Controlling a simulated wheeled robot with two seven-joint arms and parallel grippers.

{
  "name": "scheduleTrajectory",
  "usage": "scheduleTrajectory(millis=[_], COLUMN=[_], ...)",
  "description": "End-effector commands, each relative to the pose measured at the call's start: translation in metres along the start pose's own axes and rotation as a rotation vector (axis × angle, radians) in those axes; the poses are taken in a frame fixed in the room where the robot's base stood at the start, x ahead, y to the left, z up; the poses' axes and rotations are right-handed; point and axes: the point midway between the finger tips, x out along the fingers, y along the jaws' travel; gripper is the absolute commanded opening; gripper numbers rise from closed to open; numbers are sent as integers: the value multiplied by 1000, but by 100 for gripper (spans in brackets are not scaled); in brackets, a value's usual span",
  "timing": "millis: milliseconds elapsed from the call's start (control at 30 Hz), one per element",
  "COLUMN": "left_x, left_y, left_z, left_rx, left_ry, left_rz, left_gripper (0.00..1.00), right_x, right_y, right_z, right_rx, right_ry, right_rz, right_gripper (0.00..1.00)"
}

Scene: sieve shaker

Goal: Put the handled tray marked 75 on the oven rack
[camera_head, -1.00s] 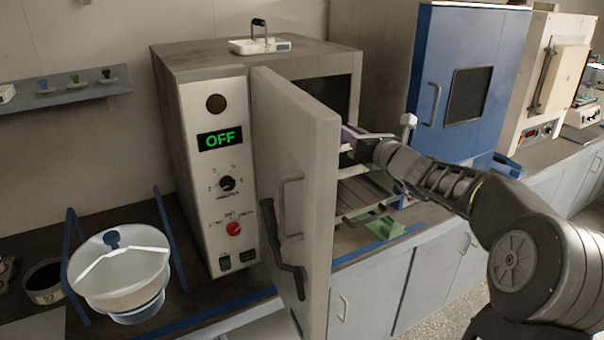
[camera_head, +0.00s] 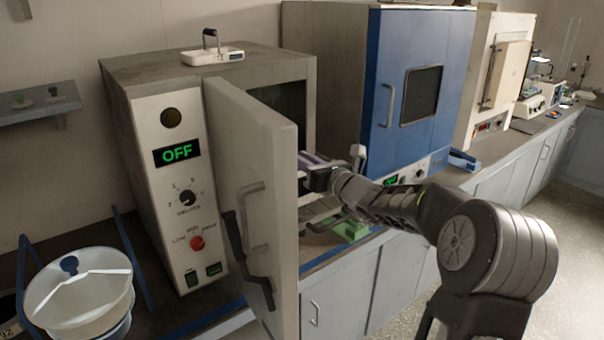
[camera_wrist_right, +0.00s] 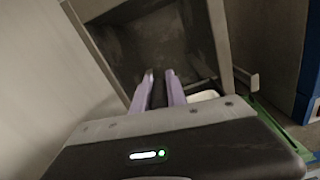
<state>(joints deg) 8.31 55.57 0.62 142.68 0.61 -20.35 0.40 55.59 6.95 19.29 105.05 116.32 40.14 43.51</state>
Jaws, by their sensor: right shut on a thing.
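My right gripper (camera_wrist_right: 159,82) shows in the wrist view with two purple fingers shut on a dark upright handle (camera_wrist_right: 158,94). A piece of a white tray (camera_wrist_right: 204,96) shows just right of the fingers; its marking is hidden. In the head view my right gripper (camera_head: 306,160) is at the oven's open front, partly hidden by the oven door (camera_head: 262,190). The oven (camera_head: 165,190) stands open and reads OFF. Its dark chamber (camera_wrist_right: 165,45) lies ahead of the fingers. The rack (camera_head: 314,212) shows only partly beside the door. My left gripper is out of view.
Another white tray (camera_head: 212,55) with a black handle sits on the oven's top. A blue oven (camera_head: 400,90) stands to the right. A green object (camera_head: 351,229) lies on the counter under my right arm.

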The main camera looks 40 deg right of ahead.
Motion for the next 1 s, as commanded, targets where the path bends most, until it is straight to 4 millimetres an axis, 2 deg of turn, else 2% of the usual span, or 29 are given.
scheduleTrajectory(millis=[267,567,933,967,1000], left_x=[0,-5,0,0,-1], left_y=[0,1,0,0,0], left_z=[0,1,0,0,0], left_rx=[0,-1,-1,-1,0], left_ry=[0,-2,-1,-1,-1], left_rz=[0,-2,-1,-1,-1], left_gripper=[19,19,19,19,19], right_x=[0,0,0,0,0], right_y=[0,-6,-6,-6,-6], right_z=[-1,-35,-40,-41,-39], right_rx=[-1,1,-2,-1,-1], right_ry=[-1,0,-2,0,0], right_rz=[1,-1,0,0,-1], right_gripper=[0,0,0,19,22])
